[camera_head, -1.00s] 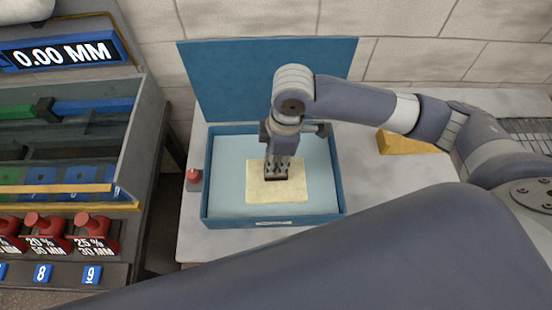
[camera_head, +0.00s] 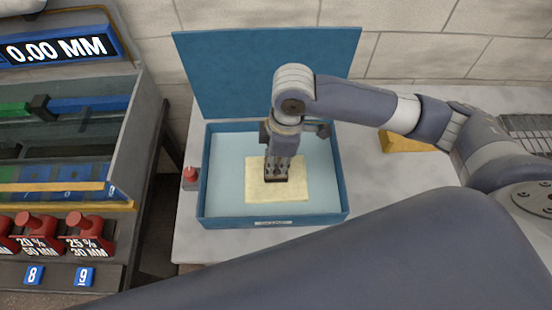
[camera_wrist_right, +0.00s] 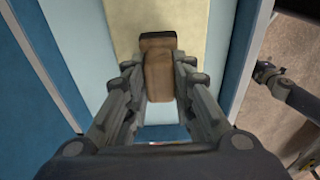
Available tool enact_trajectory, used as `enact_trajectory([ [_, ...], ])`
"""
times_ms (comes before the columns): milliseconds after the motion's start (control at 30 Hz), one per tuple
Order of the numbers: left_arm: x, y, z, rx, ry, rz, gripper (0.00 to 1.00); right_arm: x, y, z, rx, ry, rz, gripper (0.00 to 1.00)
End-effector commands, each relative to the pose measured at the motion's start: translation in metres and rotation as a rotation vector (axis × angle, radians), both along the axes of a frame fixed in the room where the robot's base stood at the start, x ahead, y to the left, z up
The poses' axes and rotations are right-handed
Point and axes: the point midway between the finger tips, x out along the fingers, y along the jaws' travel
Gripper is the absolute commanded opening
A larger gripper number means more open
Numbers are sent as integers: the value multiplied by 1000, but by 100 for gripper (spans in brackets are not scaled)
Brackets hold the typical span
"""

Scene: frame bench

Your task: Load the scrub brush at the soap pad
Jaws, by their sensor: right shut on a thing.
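The soap pad (camera_head: 298,190) is a pale cream square in the middle of a shallow blue tray (camera_head: 212,222) with a light blue floor. My right gripper (camera_head: 277,170) points straight down over the pad, shut on the brown scrub brush (camera_wrist_right: 158,75). In the head view only the brush's dark lower end (camera_head: 276,179) shows, at the pad's surface; the fingers hide the rest. Whether it presses into the pad cannot be told. What looks like my left gripper (camera_wrist_right: 268,74) shows at the right of the wrist view, outside the tray; its jaws are unclear.
The tray's blue lid (camera_head: 265,75) stands open behind it, against the block wall. A red button (camera_head: 190,178) is left of the tray. A yellow block (camera_head: 405,142) lies to the right. A bench unit with red knobs (camera_head: 90,225) stands left, across a gap.

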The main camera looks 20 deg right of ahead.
Motion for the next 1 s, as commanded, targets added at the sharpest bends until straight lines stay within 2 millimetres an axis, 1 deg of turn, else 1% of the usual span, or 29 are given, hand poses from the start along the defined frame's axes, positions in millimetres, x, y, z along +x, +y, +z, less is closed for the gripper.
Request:
enact_trajectory([
  [1000,0,0,-3,0,1,0,0,0,0,-10,0,0,0,4],
])
